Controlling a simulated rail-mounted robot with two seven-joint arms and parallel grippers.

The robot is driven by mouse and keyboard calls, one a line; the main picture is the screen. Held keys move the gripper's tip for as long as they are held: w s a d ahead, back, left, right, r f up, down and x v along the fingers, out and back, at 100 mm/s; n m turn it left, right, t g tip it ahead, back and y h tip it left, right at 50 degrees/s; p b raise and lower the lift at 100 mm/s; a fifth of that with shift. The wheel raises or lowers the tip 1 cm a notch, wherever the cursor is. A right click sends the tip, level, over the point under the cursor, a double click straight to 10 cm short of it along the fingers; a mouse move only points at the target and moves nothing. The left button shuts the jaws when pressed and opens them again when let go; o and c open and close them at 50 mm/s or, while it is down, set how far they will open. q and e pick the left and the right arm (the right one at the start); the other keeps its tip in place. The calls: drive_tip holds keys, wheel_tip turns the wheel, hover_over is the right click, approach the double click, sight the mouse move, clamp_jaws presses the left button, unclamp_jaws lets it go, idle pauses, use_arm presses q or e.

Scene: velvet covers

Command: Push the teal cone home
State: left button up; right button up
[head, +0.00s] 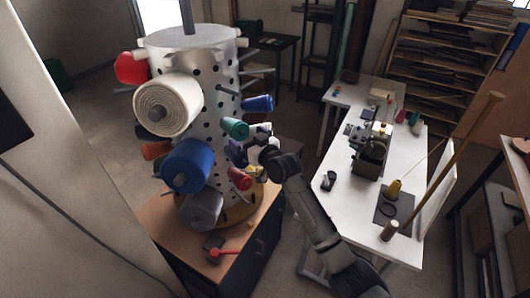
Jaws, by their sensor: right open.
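The teal cone (236,128) sticks out from the right side of a white perforated drum (195,62), at about mid-height. Its outer end points down and to the right. I cannot tell how far it sits on its peg. My right gripper (246,150) is open, just below and right of the teal cone, close to the drum's side. Its fingertips are small and partly hidden, and I cannot tell whether they touch anything. My left gripper is not in view.
Near it on the drum are a blue cone (257,104), a red cone (240,179), a large blue roll (187,165) and a cream roll (165,104). Bare pegs also stick out. The drum stands on a wooden-topped cabinet (165,222). A white table (405,160) with a sewing machine (371,150) is right.

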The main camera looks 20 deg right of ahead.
drive_tip(key=b+v, duration=0.1)
drive_tip(key=v, duration=0.8)
drive_tip(key=s+a+f+g+h+p, duration=0.1)
drive_tip(key=s+f+g+p, duration=0.2)
drive_tip(key=s, duration=1.2)
drive_tip(key=s+f+g+h+p, duration=0.2)
drive_tip(key=s+f+g+p, duration=0.2)
drive_tip(key=s, duration=1.1)
drive_tip(key=s+a+f+m+g+h+p, duration=0.1)
drive_tip(key=s+f+g+p, duration=0.2)
drive_tip(key=s+f+g, duration=0.3)
drive_tip(key=s+f, duration=0.4)
drive_tip(key=s, duration=0.5)
drive_tip(key=shift+s+a+g, duration=0.35)
drive_tip(key=shift+g, duration=0.05)
